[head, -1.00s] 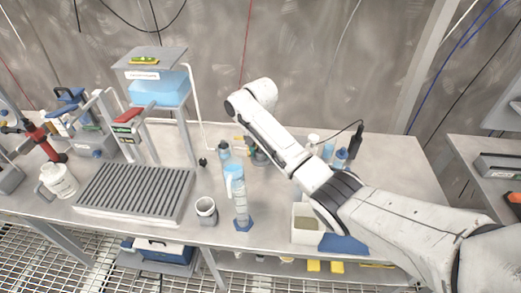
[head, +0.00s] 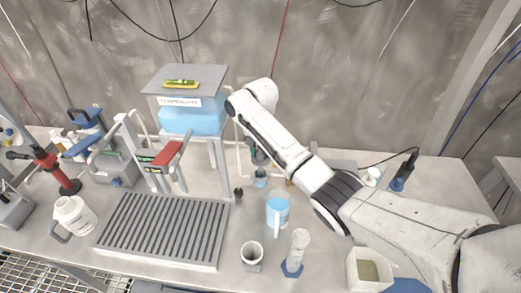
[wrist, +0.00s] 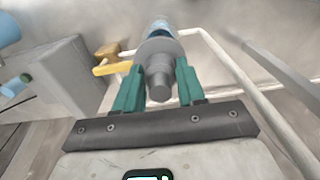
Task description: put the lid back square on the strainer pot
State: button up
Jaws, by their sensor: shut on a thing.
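My gripper (head: 258,155) points down at the back of the bench, below the bent end of my arm. In the wrist view its green fingers (wrist: 159,80) are shut on a grey stepped piece, which looks like the lid (wrist: 160,52) held by its knob. A bluish clear vessel (wrist: 157,27), seemingly the strainer pot, shows just beyond the lid. In the head view this small pot (head: 261,178) stands right below my gripper. I cannot tell whether the lid touches the rim or sits square, as the fingers and lid hide it.
A blue-filled jug (head: 277,212), a grey cup (head: 252,255) and a measuring cylinder (head: 297,250) stand in front. A slatted drain tray (head: 160,232) lies left. A stand with a blue tank (head: 190,120) rises close to my gripper's left. A pale pipe (wrist: 240,85) runs nearby.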

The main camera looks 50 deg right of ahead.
aim_at(260, 169)
jog(key=shift+w+f+b, duration=0.2)
jog(key=shift+f+b, duration=0.35)
jog(key=shift+f, duration=0.2)
jog(key=shift+s+f+b, duration=0.1)
jog(key=shift+f+b, duration=1.05)
jog(key=shift+b, duration=0.2)
jog(key=shift+r+p, duration=0.1)
jog(key=shift+p, duration=0.4)
jog(key=shift+f, duration=0.2)
jog(key=shift+f+b, duration=0.5)
jog(key=shift+f, duration=0.35)
jog(key=shift+f, duration=0.55)
jog(key=shift+r, duration=0.1)
